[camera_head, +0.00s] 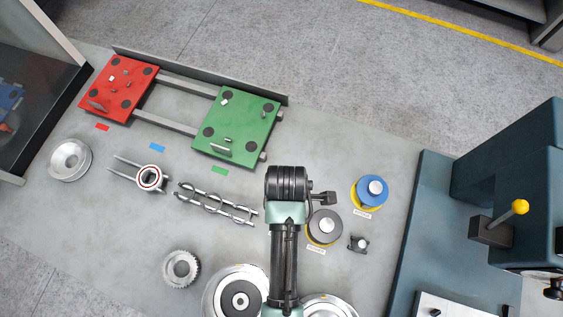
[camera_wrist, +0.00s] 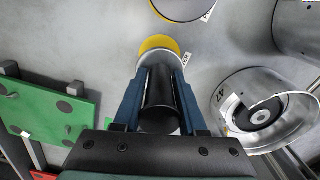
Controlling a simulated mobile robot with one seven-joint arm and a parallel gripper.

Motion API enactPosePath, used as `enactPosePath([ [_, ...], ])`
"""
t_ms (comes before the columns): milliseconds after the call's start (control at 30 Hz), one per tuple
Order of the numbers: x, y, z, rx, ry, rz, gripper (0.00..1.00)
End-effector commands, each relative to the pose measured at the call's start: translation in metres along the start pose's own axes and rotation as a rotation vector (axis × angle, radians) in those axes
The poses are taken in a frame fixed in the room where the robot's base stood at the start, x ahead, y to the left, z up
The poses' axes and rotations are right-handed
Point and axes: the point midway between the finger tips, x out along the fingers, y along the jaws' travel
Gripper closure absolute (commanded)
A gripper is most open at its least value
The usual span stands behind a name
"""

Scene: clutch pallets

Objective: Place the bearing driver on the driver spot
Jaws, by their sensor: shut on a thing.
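My gripper (camera_wrist: 158,85) is shut on the bearing driver (camera_wrist: 160,105), a dark cylinder between the two blue fingers in the wrist view. A pale, rounded surface shows at its far end. A yellow round spot (camera_wrist: 160,43) with a small white label shows just beyond and partly behind the driver; I take it as the driver spot. I cannot tell whether the driver touches it. In the head view my black wrist (camera_head: 288,183) hides the gripper's fingers, the driver and that spot.
A grey disc (camera_head: 325,228) and a blue disc (camera_head: 372,190) sit on yellow spots to the right. A small dark knobbed part (camera_head: 358,244) is close by. Metal drums (camera_head: 212,292) stand below. Green (camera_head: 237,125) and red (camera_head: 118,88) pallets lie upper left.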

Motion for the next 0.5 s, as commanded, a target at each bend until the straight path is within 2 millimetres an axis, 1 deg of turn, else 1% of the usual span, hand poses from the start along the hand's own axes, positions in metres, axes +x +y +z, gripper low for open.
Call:
enactPosePath([
  [100, 0.013, 0.001, 0.000, 0.000, 0.000, 0.002, 1.00],
  [267, 0.026, 0.001, 0.000, -0.001, 0.000, 0.001, 1.00],
  [400, 0.046, 0.001, 0.000, -0.001, 0.000, 0.002, 1.00],
  [500, 0.055, 0.001, 0.000, -0.001, 0.000, 0.003, 1.00],
])
